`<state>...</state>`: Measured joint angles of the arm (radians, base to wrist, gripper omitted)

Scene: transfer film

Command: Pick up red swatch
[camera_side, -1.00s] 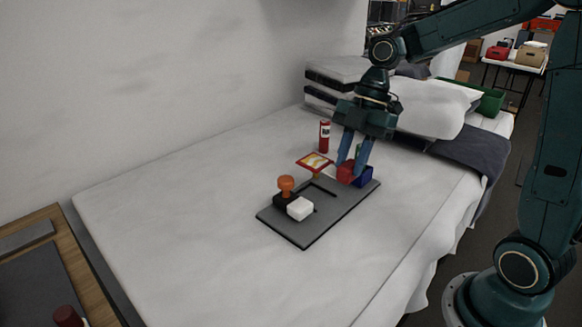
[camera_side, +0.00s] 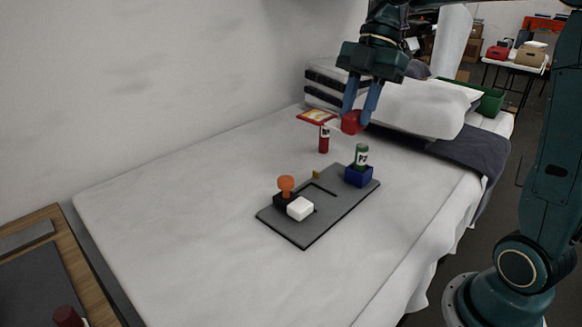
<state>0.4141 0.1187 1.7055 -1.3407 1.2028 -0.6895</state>
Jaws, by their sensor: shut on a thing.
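My gripper (camera_side: 357,120) is shut on a red block that forms the grip end of the red swatch (camera_side: 316,117). The swatch's flat card has a red border and a yellow and white face, and it sticks out to the left of the fingers. The swatch is held in the air above the far end of the grey board (camera_side: 338,207), clear of it. Part of the red block is hidden by the fingers.
A red cylinder (camera_side: 323,143) stands behind. The white bed's front left is clear.

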